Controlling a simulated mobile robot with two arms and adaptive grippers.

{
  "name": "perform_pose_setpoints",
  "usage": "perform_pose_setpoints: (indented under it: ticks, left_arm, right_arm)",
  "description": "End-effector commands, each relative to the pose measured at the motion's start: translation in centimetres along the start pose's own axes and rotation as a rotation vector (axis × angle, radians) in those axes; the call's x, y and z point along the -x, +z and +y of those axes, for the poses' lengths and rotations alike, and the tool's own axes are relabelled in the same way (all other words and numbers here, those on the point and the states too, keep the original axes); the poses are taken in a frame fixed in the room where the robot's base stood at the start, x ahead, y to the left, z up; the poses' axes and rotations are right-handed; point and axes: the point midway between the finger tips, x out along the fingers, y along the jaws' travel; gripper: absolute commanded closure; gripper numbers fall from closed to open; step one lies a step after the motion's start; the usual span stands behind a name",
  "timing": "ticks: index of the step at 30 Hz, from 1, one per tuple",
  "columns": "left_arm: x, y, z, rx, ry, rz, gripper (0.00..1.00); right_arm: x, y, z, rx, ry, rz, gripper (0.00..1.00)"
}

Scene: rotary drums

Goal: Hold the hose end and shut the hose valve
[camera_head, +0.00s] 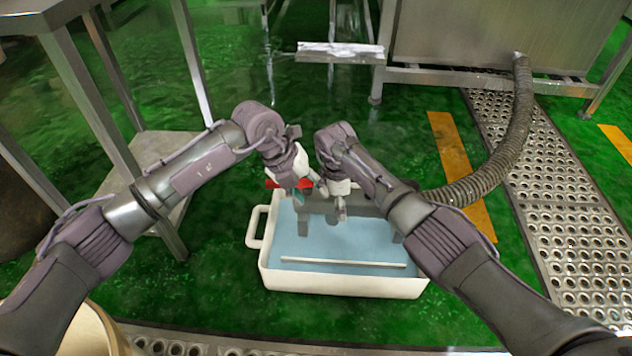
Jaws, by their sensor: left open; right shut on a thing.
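The ribbed grey hose (490,175) runs from the steel tank at the upper right, down and left, and passes behind my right arm. Its grey end section shows partly between my arms, over the white tub. A red part (273,184), seemingly the valve handle, shows beside my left gripper; the valve body is mostly hidden. My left gripper (308,190) is open close to the red part; I cannot tell whether they touch. My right gripper (340,208) is shut on the hose end above the tub.
The white tub (345,283) holds bluish liquid and stands on the wet green floor. A steel table frame (165,150) stands to the left. The steel tank (470,35) is at the back. A perforated metal drain strip (575,215) runs along the right.

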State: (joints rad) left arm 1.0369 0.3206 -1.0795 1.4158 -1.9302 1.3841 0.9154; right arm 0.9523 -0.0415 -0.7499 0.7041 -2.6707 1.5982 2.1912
Motion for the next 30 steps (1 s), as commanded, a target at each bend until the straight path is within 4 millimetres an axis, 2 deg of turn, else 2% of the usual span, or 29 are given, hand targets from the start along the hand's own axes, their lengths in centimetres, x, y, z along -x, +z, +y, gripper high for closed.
perform_pose_setpoints:
  ticks: [1,3,16,20,24,30]
  left_arm:
    - [0.4,-0.2,-0.5,0.008,-0.022,0.012,0.52]
    - [0.4,-0.3,-0.9,0.014,-0.043,0.022,0.52]
    - [0.2,-0.4,-1.1,0.022,-0.065,0.031,0.52]
    - [0.2,-0.2,-0.9,0.076,-0.041,0.042,0.52]
    - [0.6,0.7,-0.1,0.276,0.042,0.064,0.52]
    - [3.9,3.6,0.9,0.709,0.190,0.003,0.52]
  right_arm:
    - [1.1,0.1,0.1,0.001,0.005,0.001,1.00]
    - [1.4,0.1,0.2,0.001,0.005,0.001,1.00]
    - [1.6,0.1,0.2,0.001,0.007,0.002,1.00]
    - [1.6,0.1,0.2,0.001,0.007,0.002,1.00]
    - [1.6,0.1,0.2,0.001,0.007,0.002,1.00]
    - [1.6,0.1,0.2,0.001,0.007,0.002,1.00]
